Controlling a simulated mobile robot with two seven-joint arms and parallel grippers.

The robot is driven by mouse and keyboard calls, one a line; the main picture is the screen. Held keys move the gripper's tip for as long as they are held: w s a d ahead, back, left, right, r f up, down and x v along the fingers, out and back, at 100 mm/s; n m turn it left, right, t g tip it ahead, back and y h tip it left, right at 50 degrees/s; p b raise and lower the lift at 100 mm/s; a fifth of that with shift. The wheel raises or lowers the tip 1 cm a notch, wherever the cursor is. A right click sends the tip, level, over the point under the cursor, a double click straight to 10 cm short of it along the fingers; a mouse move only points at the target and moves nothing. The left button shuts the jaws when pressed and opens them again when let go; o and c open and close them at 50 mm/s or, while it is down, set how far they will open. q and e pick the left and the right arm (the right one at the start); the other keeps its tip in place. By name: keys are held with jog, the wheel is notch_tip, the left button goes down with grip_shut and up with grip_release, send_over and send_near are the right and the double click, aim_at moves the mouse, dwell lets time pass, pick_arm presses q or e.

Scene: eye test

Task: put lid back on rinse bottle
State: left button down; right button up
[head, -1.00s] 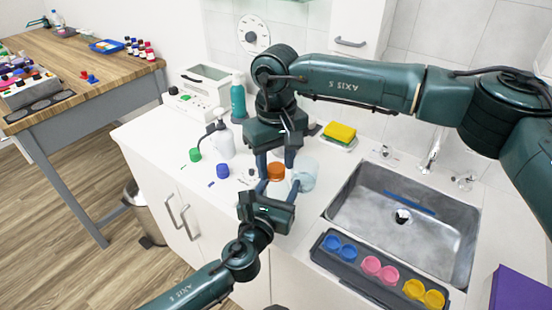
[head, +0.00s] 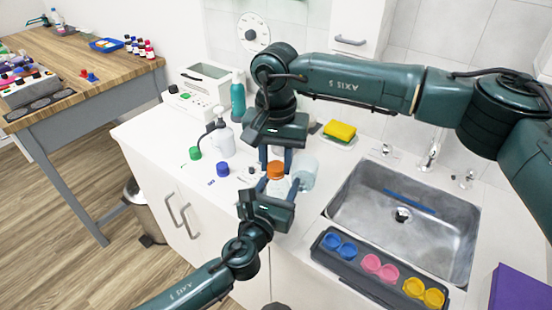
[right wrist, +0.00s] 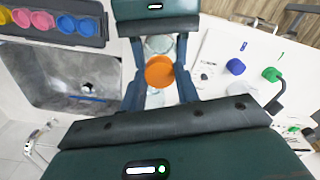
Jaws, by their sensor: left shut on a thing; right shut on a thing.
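The orange lid (head: 275,169) is between the fingers of my right gripper (head: 275,166), which is shut on it. The lid also shows in the right wrist view (right wrist: 159,71). My left gripper (head: 277,184), low in the middle of the head view, is shut on the pale, translucent rinse bottle (head: 277,187). The bottle is partly hidden by the fingers and lid. In the head view the lid appears directly over the bottle's top. I cannot tell whether it touches the bottle or is seated.
A clear jar (head: 305,170) stands close on the right. Green (head: 195,153) and blue (head: 222,170) caps and a white pump bottle (head: 223,138) are to the left. The sink (head: 385,250) and a tray of coloured cups (head: 331,267) are to the right.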

jog(key=m, duration=1.5)
jog(key=shift+m, duration=0.3)
jog(key=m, duration=2.3)
jog(key=o, duration=1.2)
jog(key=shift+c, duration=0.2)
